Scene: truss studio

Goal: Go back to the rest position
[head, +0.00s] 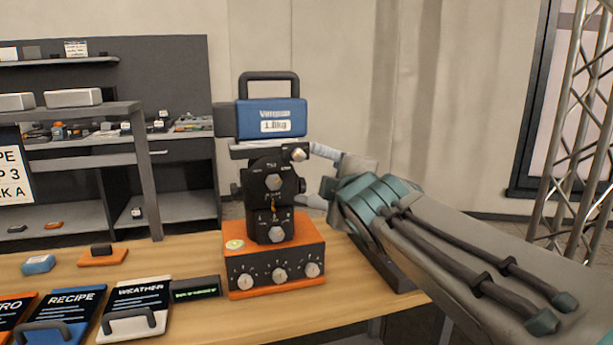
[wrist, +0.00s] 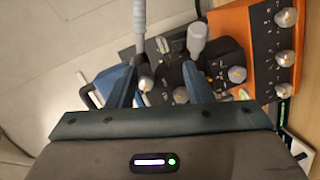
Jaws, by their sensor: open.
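My gripper (head: 317,176) is open, just right of the stacked equipment on the table. Its two grey-tipped fingers point toward the black knobbed head (head: 272,200). In the wrist view my gripper (wrist: 168,30) has its fingers apart, with parts of the black head (wrist: 215,68) behind and between them. I see nothing held; whether a finger touches the head is unclear. The black head stands on an orange box with knobs (head: 275,268). A blue weight block (head: 272,117) with a dark handle and a 1.0kg label sits on top.
Labelled boards, RECIPE (head: 70,306) and WEATHER (head: 137,300), lie on the wooden table (head: 370,310). A small display box (head: 196,289) is beside the orange box. Grey shelves (head: 180,65) stand behind at left. A metal truss (head: 585,120) rises at right.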

